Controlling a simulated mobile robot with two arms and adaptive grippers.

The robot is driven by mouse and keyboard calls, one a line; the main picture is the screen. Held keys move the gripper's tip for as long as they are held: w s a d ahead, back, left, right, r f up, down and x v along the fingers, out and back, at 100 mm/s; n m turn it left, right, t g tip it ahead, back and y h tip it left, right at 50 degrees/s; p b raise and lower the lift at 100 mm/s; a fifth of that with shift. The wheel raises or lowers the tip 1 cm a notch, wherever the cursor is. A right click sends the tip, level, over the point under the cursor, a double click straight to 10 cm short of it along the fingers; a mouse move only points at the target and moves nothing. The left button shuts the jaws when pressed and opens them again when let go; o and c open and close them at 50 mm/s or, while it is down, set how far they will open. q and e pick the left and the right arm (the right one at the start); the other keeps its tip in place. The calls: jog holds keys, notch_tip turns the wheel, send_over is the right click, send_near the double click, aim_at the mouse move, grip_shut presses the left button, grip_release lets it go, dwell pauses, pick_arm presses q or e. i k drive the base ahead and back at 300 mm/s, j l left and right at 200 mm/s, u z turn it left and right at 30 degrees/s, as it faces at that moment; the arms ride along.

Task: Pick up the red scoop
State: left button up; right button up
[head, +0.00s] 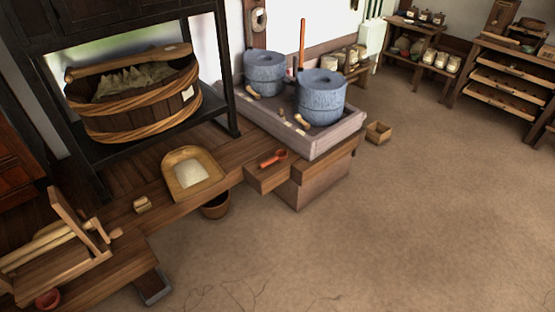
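The red scoop (273,158) lies on the wooden bench top, just in front of the tray that holds the stone querns. Its bowl is at the upper right and its handle points to the lower left. Nothing covers it. Neither of my grippers shows in the head view.
Two grey stone querns (321,97) stand in the raised tray (322,141). A wooden pan of white powder (194,174) lies left of the scoop. A bowl (215,206) and a small box (379,132) are on the floor. The floor (390,230) at front right is clear.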

aim_at(280, 155)
jog(key=u, duration=2.75)
jog(key=l+z, duration=0.25)
jog(key=z, duration=0.15)
jog(key=i+l+z, duration=0.1)
jog(key=z, duration=0.3)
jog(key=i+l+z, duration=0.1)
jog(key=l+z, duration=0.3)
jog(key=i+l+z, duration=0.1)
jog(key=z, duration=0.3)
